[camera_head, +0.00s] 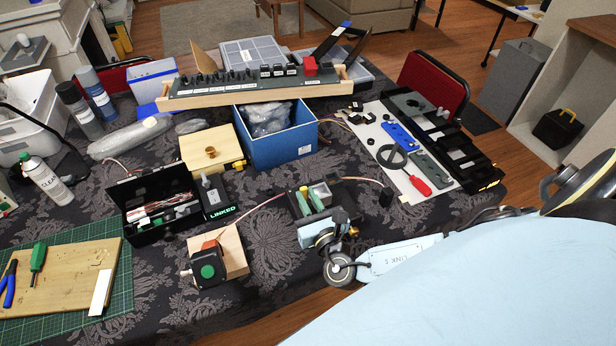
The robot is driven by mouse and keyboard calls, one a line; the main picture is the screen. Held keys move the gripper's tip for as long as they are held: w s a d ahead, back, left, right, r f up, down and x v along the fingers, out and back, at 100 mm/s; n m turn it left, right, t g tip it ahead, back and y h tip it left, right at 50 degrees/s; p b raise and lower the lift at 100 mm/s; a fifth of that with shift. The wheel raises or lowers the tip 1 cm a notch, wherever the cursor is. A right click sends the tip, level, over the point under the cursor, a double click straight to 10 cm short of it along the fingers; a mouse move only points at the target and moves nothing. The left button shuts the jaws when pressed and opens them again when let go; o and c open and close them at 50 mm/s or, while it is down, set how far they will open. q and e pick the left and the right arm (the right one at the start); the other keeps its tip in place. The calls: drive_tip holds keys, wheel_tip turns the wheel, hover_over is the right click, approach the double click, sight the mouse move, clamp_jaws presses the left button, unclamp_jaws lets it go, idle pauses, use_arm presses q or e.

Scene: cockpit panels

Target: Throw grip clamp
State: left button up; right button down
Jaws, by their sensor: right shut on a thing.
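My right gripper (317,203) reaches in from the lower right, over the front middle of the table. Its fingers are at a small dark device (343,192) with a grey block (320,193), and it is shut on part of that device. The wrist hides the front of the device, so the exact gripped part is unclear. A pink-red wire runs from the device to the left and another to the right. I cannot read a label naming the grip clamp. My left gripper is not in view.
A green-button box (208,272) on a wooden block and an open black box (155,208) stand left of the gripper. A blue bin (277,150) stands behind. A white tool board (392,150) lies right. A switch panel (255,87) spans the back.

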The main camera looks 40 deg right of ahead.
drive_tip(key=c, duration=1.4)
unclamp_jaws()
drive_tip(key=shift+o, duration=0.2)
drive_tip(key=v, duration=1.3)
drive_tip(key=shift+s, duration=0.15)
